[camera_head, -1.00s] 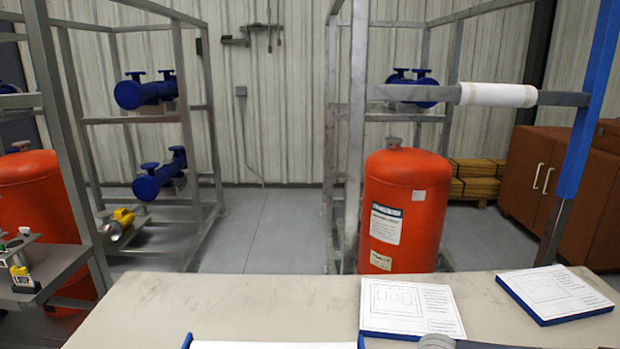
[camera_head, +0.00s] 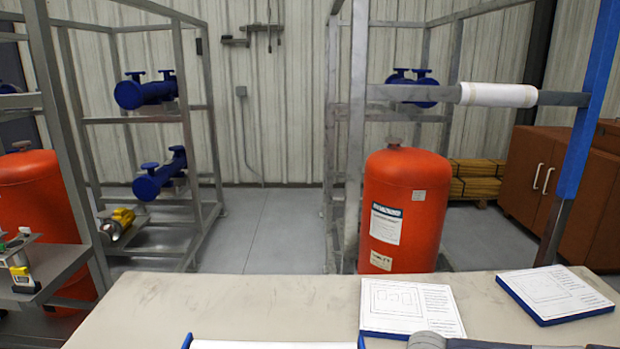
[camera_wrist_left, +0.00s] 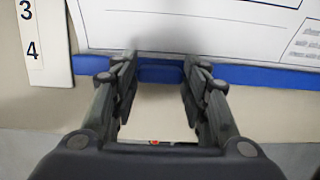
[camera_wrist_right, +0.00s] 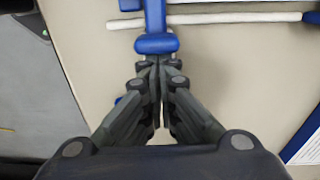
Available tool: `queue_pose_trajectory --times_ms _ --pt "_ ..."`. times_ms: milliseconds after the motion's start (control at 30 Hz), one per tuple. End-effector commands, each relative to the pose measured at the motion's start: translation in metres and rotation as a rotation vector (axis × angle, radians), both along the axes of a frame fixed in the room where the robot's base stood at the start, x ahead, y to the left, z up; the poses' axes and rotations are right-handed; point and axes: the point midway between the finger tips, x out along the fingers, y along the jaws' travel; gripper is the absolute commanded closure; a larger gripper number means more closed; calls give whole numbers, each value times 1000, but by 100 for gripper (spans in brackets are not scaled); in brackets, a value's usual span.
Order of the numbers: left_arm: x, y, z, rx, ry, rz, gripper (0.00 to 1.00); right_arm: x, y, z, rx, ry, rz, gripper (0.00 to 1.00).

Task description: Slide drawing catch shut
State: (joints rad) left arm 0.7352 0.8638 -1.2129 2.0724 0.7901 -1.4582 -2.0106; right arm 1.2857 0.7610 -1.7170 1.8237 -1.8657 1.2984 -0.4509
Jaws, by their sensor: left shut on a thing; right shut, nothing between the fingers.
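In the right wrist view a blue catch-like piece (camera_wrist_right: 155,43) with a wide rounded end lies at the top, across a thin white strip (camera_wrist_right: 210,19). My right gripper (camera_wrist_right: 158,64) is shut and empty, its tips right at that end; I cannot tell whether they touch. In the left wrist view a white drawing sheet (camera_wrist_left: 200,30) lies on a board with a blue edge (camera_wrist_left: 260,76). My left gripper (camera_wrist_left: 160,74) is shut on a blue part of that edge, fingers either side. In the head view the near board (camera_head: 275,344) is mostly cut off.
Two blue-edged boards with drawings, one (camera_head: 410,307) at the middle and one (camera_head: 555,294) at the right, lie on the beige table (camera_head: 220,305). A numbered strip (camera_wrist_left: 35,40) is left of my left gripper. Table space at the left is clear.

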Motion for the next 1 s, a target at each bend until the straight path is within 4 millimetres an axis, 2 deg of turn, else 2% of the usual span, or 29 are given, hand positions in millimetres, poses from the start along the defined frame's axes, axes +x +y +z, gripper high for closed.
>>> queue_pose_trajectory --times_ms 33,1000 --pt "-5 -1 -4 1 15 -3 80 1 0 4 1 -2 0 100" --pt "-5 -1 -4 1 15 -3 80 0 0 62 0 -2 0 100"
